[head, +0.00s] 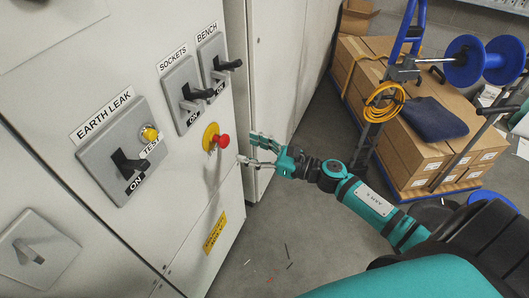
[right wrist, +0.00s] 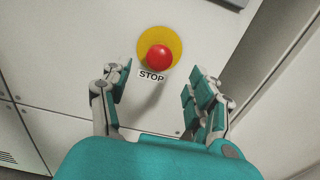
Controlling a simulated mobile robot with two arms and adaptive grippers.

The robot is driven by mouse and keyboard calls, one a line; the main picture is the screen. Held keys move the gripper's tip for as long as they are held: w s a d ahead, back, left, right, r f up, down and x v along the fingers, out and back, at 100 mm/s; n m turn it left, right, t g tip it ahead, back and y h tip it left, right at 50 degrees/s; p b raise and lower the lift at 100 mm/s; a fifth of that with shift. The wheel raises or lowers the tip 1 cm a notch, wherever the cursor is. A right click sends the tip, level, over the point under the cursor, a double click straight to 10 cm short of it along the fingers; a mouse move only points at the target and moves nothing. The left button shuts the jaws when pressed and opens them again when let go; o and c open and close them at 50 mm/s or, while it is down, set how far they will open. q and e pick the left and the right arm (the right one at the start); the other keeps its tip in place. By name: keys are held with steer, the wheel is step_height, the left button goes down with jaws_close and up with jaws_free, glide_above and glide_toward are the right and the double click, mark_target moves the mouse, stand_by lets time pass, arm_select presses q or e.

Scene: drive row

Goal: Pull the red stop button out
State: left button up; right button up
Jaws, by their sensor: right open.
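The red stop button (head: 222,140) sticks out of a round yellow plate (head: 210,135) on the front of the pale cabinet. In the right wrist view the red button (right wrist: 159,57) sits on its yellow plate (right wrist: 147,42), with a STOP label (right wrist: 151,76) below it. My right gripper (head: 250,150) is open and empty, just to the right of the button and apart from it. In the right wrist view the open fingers (right wrist: 155,88) stand left and right below the button. My left gripper is not in view.
Switches marked EARTH LEAK (head: 128,165), SOCKETS (head: 190,98) and BENCH (head: 222,62) stick out near the button. A yellow warning label (head: 214,233) is below. Cartons (head: 405,150) on a blue-edged pallet and a cable-reel trolley (head: 470,62) stand at right.

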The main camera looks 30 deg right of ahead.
steer(key=shift+v, duration=2.15)
